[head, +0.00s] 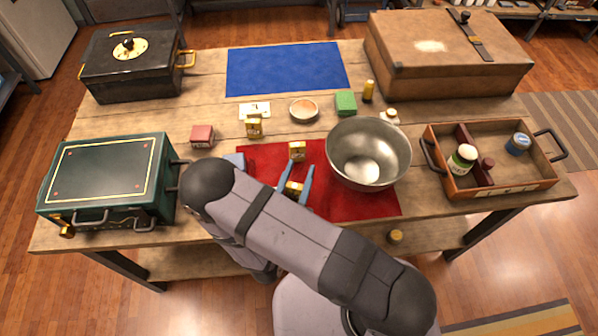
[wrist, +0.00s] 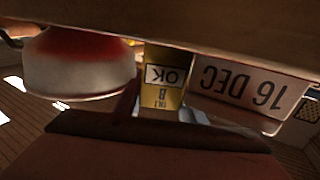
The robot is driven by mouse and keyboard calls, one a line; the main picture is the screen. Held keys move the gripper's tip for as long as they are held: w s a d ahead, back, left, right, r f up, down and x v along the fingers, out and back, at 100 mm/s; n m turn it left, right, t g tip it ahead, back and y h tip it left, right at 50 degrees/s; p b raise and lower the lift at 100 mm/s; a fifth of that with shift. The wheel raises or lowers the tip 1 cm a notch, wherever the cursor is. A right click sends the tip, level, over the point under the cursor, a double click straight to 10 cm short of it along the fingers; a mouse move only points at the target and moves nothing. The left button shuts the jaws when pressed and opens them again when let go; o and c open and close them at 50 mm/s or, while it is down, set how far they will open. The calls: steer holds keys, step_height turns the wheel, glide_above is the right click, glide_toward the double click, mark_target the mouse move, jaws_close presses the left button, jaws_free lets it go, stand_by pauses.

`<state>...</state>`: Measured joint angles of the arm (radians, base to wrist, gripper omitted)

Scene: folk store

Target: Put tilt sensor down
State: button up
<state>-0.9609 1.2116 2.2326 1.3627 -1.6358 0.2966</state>
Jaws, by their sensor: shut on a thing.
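My gripper (head: 296,181) reaches over the red mat (head: 355,203), its blue fingers on both sides of a small yellow block, taken as the tilt sensor (head: 293,188). The jaws are shut on it. The wrist view is upside down and shows a yellow block with a white "OK" label (wrist: 165,76) between the grey-blue fingertips. I cannot tell whether the held block touches the mat. A similar yellow block (head: 297,151) stands just beyond the fingers on the mat's far part. Another (head: 254,125) stands behind the mat, in front of a white card (head: 255,109).
A steel bowl (head: 369,153) stands close on the right. A wooden tray (head: 500,188) with jars is farther right. A green case (head: 108,181) is at left. A blue mat (head: 286,68) lies clear at the back. The red mat's front right is bare.

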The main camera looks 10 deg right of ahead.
steer(key=shift+f, duration=0.2)
steer(key=o, duration=1.1)
steer(key=shift+r, duration=0.1)
steer(key=shift+r, duration=0.15)
steer(key=shift+o, duration=0.4)
steer(key=v, duration=1.2)
